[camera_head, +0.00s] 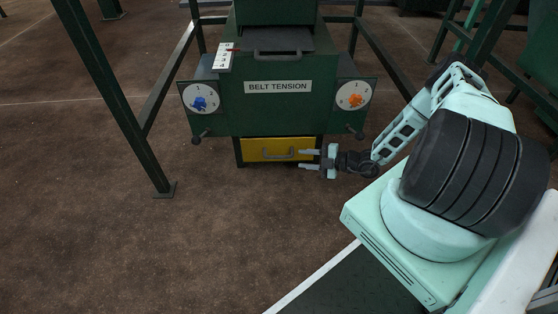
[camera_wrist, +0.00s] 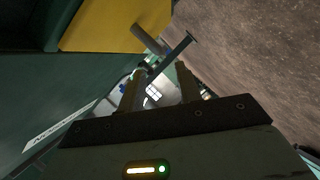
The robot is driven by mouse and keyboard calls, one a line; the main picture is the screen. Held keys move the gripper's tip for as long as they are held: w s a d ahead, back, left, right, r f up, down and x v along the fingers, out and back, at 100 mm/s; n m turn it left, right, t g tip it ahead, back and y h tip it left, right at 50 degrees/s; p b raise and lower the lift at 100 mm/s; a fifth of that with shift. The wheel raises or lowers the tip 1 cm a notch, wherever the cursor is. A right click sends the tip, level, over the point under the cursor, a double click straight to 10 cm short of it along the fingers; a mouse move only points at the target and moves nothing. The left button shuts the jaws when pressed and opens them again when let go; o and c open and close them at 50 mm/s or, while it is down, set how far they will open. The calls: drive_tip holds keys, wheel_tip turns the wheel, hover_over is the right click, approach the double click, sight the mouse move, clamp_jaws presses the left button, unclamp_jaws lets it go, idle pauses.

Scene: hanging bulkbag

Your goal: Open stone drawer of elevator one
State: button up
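A yellow drawer (camera_head: 262,149) sits at the bottom of the dark green machine, its front looking flush and shut. Its grey bar handle (camera_head: 278,155) runs across the front. My gripper (camera_head: 309,159) is at the right end of the drawer, fingers pointing left and spread apart. In the wrist view the yellow front (camera_wrist: 100,25) is at the upper left. The handle (camera_wrist: 176,58) crosses ahead of my gripper (camera_wrist: 158,80), near its open fingertips. Nothing is held between the fingers; whether they touch the handle is unclear.
The machine carries a "BELT TENSION" label (camera_head: 278,87), a blue knob (camera_head: 200,104) and an orange knob (camera_head: 355,100). Two dark round-ended rods (camera_head: 199,137) stick out below the dials. Green frame legs (camera_head: 120,100) stand either side. The brown floor in front is clear.

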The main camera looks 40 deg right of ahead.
sight(282, 156)
drive_tip(key=b+x, duration=0.3)
drive_tip(key=x, duration=0.6)
drive_tip(key=shift+f, duration=0.15)
drive_tip(key=shift+w+a+b, duration=0.3)
drive_tip(key=shift+w+b, duration=0.05)
drive_tip(key=shift+w, duration=0.05)
clamp_jaws()
